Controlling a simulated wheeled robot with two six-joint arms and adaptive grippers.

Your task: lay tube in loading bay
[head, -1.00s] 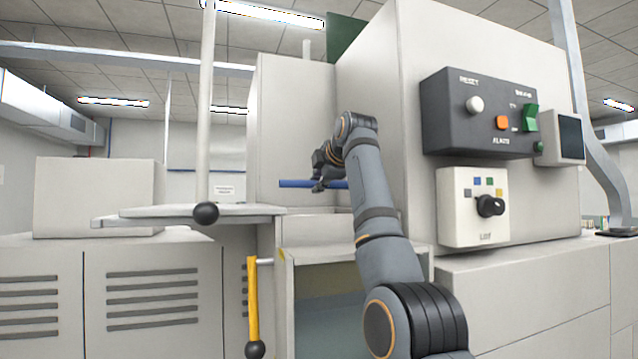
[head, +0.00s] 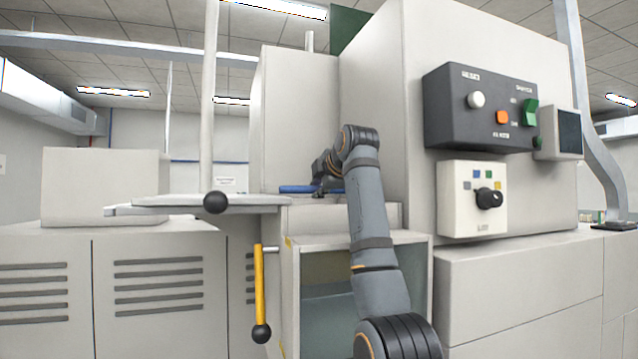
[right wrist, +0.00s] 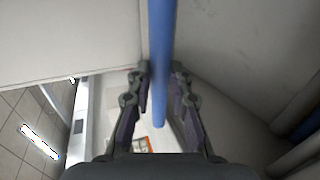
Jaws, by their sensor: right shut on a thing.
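The blue tube (head: 298,189) lies level in the head view, just above or on the pale ledge in the recess beside the tall machine housing; I cannot tell whether it touches. My right gripper (head: 322,191) is shut on it, near the tube's middle, and my own forearm hides its right part. In the right wrist view the tube (right wrist: 159,65) runs lengthwise between the two dark fingers (right wrist: 158,95). The loading bay is not clearly marked; the ledge (head: 300,216) under the tube shows. My left gripper is not in view.
A white shelf with a black ball knob (head: 215,202) stands left of the tube. A yellow lever (head: 261,290) hangs below. The control box (head: 480,110) and a white knob panel (head: 472,198) are on the right. An open compartment (head: 325,310) lies beneath.

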